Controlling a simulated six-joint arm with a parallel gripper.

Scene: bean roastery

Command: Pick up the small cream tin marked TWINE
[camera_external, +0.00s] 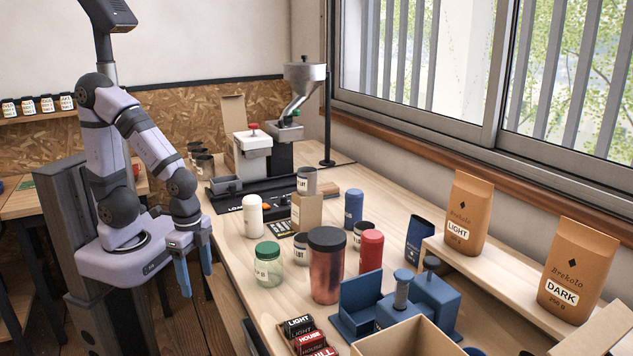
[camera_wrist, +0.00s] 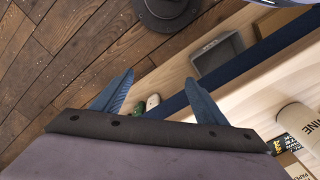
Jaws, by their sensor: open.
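The cream tin (camera_external: 253,216) is a pale upright cylinder with a rounded top, on the table to the right of my gripper (camera_external: 197,282). Its lettering does not show in that view. In the wrist view a cream cylinder (camera_wrist: 298,124) at the right edge shows the letters "INE"; the rest of the word is cut off or turned away. My gripper is open and empty, its blue fingers pointing down beside the table's left edge, over the floor. The fingers also show in the wrist view (camera_wrist: 160,77), apart from the tin.
A green-lidded jar (camera_external: 268,266) and a copper-coloured canister (camera_external: 326,266) stand in front of the tin. A cardboard box (camera_external: 307,211) and a small black card (camera_external: 279,229) are to its right. Bare tabletop lies left of the tin.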

